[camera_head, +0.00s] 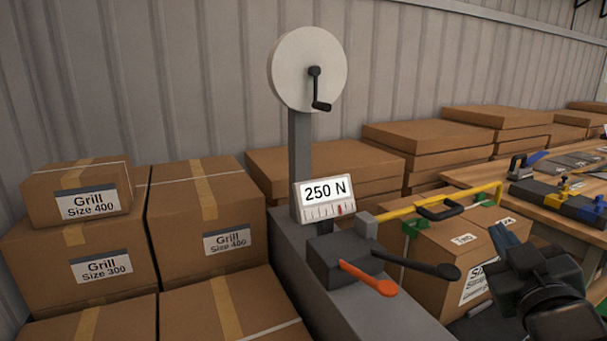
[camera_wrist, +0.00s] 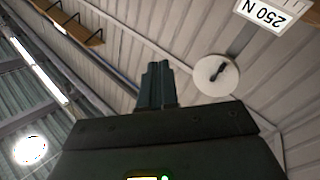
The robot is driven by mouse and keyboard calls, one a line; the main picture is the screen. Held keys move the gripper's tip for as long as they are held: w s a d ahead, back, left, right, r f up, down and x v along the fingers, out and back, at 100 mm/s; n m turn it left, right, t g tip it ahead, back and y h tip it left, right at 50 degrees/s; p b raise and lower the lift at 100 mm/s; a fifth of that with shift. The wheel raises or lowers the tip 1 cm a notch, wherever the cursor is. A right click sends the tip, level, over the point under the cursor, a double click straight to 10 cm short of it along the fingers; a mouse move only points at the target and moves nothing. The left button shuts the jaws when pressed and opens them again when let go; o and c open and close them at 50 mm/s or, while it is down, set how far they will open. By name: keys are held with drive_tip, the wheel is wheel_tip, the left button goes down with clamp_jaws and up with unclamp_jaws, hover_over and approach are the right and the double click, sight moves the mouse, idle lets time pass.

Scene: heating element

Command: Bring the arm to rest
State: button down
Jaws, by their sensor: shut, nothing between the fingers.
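My gripper (camera_head: 505,238) is at the lower right of the head view, beside and in front of the cardboard boxes under the yellow bar. Its blue-grey fingers point up. In the wrist view the fingers (camera_wrist: 157,68) stand together, shut, with nothing between them. The wrist view looks up past the fingers to the wall and ceiling. My dark wrist hides part of the box behind it.
A grey press stand with a white crank wheel (camera_head: 308,70), a 250 N sign (camera_head: 325,197) and an orange lever (camera_head: 368,278) stands mid-view. Grill boxes (camera_head: 207,215) are stacked left. A yellow bar (camera_head: 400,210) reaches toward the wooden workbench (camera_head: 545,205) at right.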

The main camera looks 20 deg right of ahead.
drive_tip(key=s+a+f+n+y, duration=0.4)
drive_tip(key=s+a+f+y, duration=0.4)
drive_tip(key=s+a+f, duration=0.5)
drive_tip(key=s+a+f+m+y, duration=0.1)
drive_tip(key=s+a, duration=0.3)
drive_tip(key=s, duration=0.3)
drive_tip(key=s+a+f+m+g+y, duration=0.1)
drive_tip(key=s+a+m, duration=0.1)
drive_tip(key=s+a, duration=0.2)
drive_tip(key=s, duration=0.3)
drive_tip(key=shift+s+a+f, duration=0.2)
drive_tip(key=shift+a+f, duration=0.15)
